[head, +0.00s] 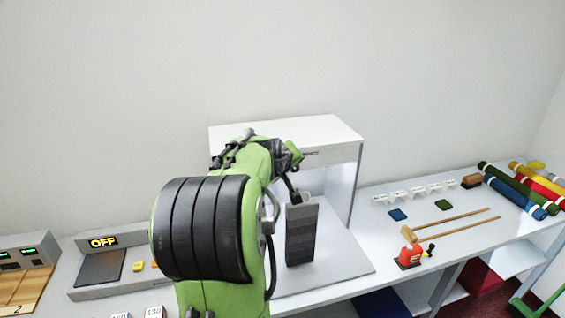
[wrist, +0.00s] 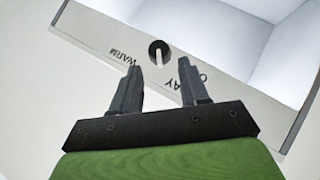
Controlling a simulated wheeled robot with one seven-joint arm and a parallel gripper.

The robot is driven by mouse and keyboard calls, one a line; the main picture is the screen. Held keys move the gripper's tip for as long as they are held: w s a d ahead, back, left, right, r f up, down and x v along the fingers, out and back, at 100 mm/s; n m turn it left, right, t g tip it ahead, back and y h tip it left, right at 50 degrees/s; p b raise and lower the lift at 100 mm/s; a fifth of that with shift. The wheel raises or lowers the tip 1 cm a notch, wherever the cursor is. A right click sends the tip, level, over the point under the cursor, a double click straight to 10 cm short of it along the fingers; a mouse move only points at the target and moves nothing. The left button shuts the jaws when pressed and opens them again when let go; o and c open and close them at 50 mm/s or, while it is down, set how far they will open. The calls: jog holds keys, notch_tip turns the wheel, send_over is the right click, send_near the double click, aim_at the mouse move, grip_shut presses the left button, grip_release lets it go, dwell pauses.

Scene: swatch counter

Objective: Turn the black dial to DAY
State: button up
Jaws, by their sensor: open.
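The black dial (wrist: 154,46) is on the pale front strip of the light booth, in the wrist view. It is round, with a pale pointer bar that points down in the picture. The lettering is upside down: WARM (wrist: 121,53) is left of the dial. DAY (wrist: 184,78) is to the lower right, partly behind the right finger, and another word beyond it is only partly seen. My gripper (wrist: 160,76) is open and empty, its fingertips just below the dial in the picture and apart from it. In the head view I cannot make out the dial; my arm covers part of the strip.
The white light booth (head: 290,131) stands on the counter (head: 352,288). Left is a panel reading OFF (head: 103,242). Right are a red-and-black tool (head: 410,256), wooden sticks (head: 455,227), swatches and coloured rolls (head: 515,190).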

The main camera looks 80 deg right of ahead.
jog(key=v, duration=1.3)
jog(key=shift+p, duration=0.45)
